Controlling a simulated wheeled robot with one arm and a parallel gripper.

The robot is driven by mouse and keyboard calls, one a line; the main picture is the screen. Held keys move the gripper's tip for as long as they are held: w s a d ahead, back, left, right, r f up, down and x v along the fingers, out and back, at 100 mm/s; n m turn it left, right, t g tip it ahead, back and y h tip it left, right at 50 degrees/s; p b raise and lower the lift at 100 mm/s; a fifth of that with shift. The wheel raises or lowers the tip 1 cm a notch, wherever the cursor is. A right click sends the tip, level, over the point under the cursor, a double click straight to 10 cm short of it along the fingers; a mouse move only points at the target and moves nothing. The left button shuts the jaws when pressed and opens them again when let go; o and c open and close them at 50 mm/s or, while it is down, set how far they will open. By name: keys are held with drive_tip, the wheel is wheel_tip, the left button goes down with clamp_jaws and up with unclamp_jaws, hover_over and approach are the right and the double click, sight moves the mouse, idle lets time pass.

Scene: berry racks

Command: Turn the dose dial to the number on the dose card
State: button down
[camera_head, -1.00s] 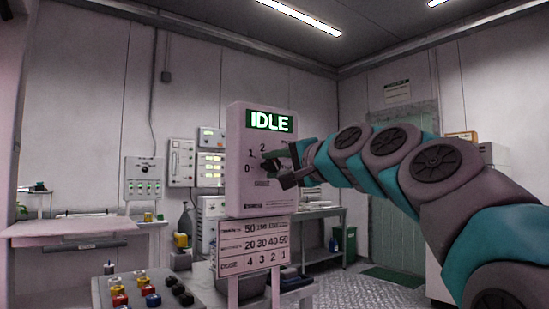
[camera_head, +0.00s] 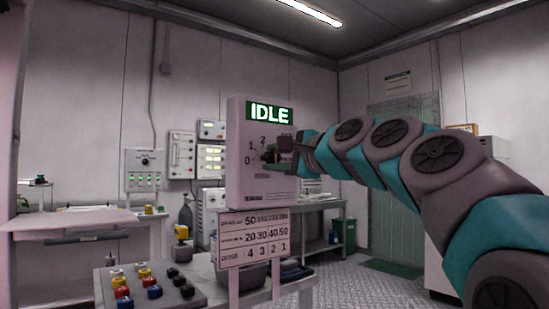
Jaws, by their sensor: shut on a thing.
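The dose dial sits on the front of a pale upright box (camera_head: 238,185) with a green IDLE display (camera_head: 269,113). The numbers 0, 1 and 2 show around the dial's left and upper side; its right side and the knob are hidden by my gripper. My gripper (camera_head: 270,158) is at the dial, shut on its knob. I cannot tell which number the dial points to. The dose card (camera_head: 253,240) hangs below the box, with a bottom row reading DOSE 4, 3, 2, 1 under rows of larger numbers.
A grey panel (camera_head: 197,299) with several coloured buttons stands at the lower left in front. A bench (camera_head: 72,220) is at the left, and a table (camera_head: 318,205) stands behind the box. Wall instruments (camera_head: 181,155) hang behind. The floor at right is clear.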

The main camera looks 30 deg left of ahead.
drive_tip(key=shift+w+f, duration=0.1)
drive_tip(key=shift+f, duration=0.05)
drive_tip(key=c, duration=0.5)
unclamp_jaws()
drive_tip(key=shift+d, duration=0.1)
drive_tip(key=b+v, duration=0.1)
drive_tip(key=v, duration=0.6)
drive_tip(key=shift+s+d, duration=0.2)
drive_tip(key=shift+d, duration=0.1)
